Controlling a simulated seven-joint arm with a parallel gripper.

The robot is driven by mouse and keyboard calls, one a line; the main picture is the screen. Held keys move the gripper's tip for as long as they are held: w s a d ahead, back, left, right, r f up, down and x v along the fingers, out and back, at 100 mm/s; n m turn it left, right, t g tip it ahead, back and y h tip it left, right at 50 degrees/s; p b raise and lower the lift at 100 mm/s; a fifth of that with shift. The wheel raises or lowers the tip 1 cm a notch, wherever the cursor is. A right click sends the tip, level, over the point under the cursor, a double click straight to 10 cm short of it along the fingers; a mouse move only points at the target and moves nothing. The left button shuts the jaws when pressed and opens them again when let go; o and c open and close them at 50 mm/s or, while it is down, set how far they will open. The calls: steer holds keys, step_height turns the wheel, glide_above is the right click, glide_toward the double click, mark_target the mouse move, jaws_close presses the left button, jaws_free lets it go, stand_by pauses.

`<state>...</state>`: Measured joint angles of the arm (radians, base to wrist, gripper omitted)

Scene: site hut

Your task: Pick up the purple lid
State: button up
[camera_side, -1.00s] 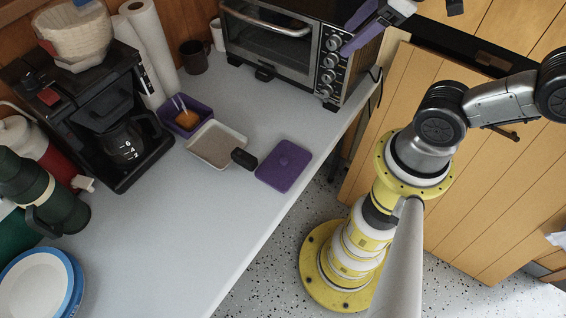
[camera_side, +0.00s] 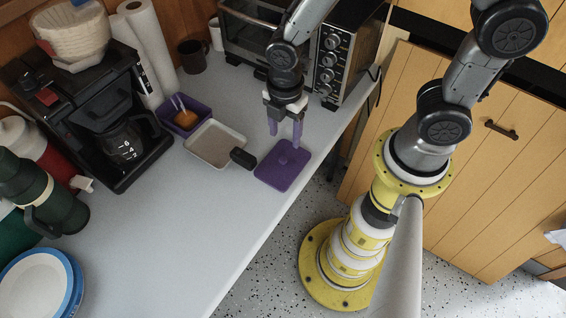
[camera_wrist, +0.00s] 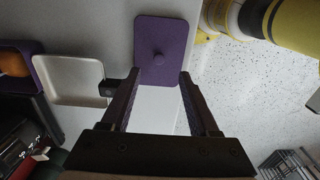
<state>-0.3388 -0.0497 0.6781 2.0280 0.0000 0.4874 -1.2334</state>
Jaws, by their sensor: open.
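The purple lid (camera_side: 284,168) lies flat on the counter near its front edge. It has a small round knob in its middle, which shows clearly in the wrist view, where the lid (camera_wrist: 173,39) is at the top centre. My gripper (camera_side: 285,138) points down with its purple fingers apart, just above the lid's far part in the side view. In the wrist view my gripper (camera_wrist: 161,84) is open, with nothing between the fingers, and the lid lies beyond the fingertips. The exact height above the lid is hard to tell.
A white tray (camera_side: 216,157) and a black block (camera_side: 243,158) sit just left of the lid. A purple container (camera_side: 203,112) holds something orange. A toaster oven (camera_side: 330,75) stands behind, a coffee maker (camera_side: 75,125) at left. The counter's front (camera_side: 190,240) is clear.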

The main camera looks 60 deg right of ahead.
mark_target(283, 159)
steer(key=f, duration=0.8)
steer(key=shift+a+f, duration=0.3)
steer(key=shift+f, duration=0.1)
jaws_close()
